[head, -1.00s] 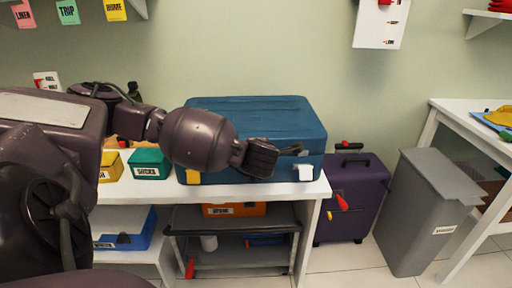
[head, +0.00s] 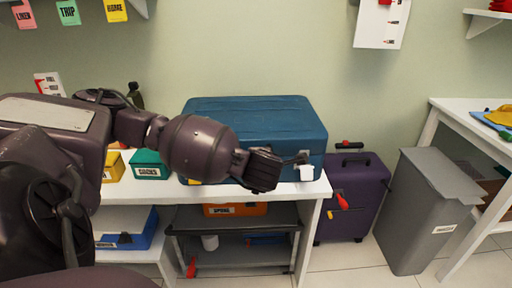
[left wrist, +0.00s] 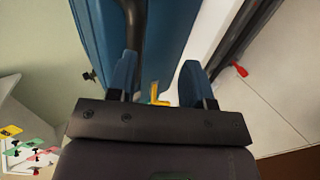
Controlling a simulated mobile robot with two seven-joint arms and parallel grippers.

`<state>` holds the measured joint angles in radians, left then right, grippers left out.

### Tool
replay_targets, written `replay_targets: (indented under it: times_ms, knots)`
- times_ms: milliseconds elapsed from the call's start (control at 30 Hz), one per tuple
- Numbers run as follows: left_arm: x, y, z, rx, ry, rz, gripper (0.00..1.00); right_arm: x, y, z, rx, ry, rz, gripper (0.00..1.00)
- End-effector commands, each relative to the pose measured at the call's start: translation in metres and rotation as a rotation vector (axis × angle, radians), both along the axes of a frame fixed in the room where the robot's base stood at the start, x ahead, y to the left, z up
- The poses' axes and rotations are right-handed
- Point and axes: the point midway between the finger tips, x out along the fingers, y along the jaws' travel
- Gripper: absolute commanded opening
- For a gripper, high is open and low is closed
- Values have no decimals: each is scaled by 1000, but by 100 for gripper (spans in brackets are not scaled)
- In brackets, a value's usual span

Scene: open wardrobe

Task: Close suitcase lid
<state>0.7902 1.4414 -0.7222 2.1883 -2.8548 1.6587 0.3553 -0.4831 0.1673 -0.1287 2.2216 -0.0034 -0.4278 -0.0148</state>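The blue suitcase (head: 265,118) sits on the white bench, with its lid lying flat and looking shut in the head view. A white tag (head: 306,173) hangs at its front right. My left gripper (head: 264,170) is in front of the suitcase's front face, low and right of its middle. In the left wrist view the two blue fingers (left wrist: 158,80) stand apart with nothing clearly between them. The suitcase's blue side (left wrist: 165,25) and a dark bar, perhaps its handle (left wrist: 134,25), lie beyond the fingers. Contact cannot be told. My right gripper is not in view.
The white bench (head: 120,190) carries a green box (head: 150,163) and a yellow box (head: 113,168) left of the suitcase. A purple suitcase (head: 355,195) and a grey bin (head: 425,210) stand on the floor to the right. A grey cart (head: 240,257) is under the bench.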

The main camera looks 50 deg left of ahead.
Motion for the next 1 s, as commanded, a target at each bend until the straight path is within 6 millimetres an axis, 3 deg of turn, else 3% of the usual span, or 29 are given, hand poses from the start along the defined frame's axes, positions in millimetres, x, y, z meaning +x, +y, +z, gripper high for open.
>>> replay_targets:
  times_ms: [100, 333, 1000]
  knots:
    - [-10, -15, 21, 0, -16, -2, 46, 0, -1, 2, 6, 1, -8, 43]
    - [-25, -34, 39, 4, -19, 0, 46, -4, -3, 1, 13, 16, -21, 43]
    - [-30, -39, 44, 8, -20, 4, 46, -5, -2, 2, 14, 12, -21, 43]
